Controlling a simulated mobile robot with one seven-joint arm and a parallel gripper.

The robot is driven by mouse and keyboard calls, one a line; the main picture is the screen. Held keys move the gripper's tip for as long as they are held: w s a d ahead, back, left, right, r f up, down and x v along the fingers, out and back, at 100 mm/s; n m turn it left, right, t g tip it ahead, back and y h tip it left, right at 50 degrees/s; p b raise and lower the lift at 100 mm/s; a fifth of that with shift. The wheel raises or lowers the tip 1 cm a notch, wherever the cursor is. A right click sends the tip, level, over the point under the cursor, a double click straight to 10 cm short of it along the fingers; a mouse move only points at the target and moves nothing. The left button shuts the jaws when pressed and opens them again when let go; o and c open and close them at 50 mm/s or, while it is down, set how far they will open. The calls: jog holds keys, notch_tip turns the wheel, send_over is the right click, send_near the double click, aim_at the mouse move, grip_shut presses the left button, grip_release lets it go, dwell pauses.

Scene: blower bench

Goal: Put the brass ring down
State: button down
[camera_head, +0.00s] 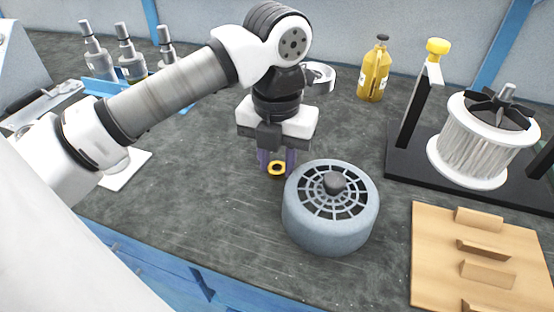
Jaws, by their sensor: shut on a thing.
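The brass ring (277,169) is a small yellow ring with a dark centre, between the fingertips of my gripper (277,163). My gripper points down and is shut on the ring. It is just behind and left of the grey round blower housing (331,222), which has a grille and a dark hub on top. The ring appears at or close above the dark bench top (200,215); I cannot tell whether it touches.
A wooden board with raised slats (425,255) lies front right. A black stand with a white finned rotor (480,135) is at the right. A yellow bottle (374,72) and several clear bottles (127,55) stand behind.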

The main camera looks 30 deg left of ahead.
jog(key=shift+f+b, duration=0.45)
jog(key=c, duration=1.3)
grip_release()
jog(key=shift+r, duration=0.1)
jog(key=shift+c, duration=0.2)
jog(key=shift+r, duration=0.15)
jog(key=shift+r+p, duration=0.35)
jog(key=shift+p, duration=0.25)
notch_tip(320, 180, up, 12)
jog(key=p, duration=0.1)
jog(key=shift+f, duration=0.15)
jog(key=shift+s, duration=0.1)
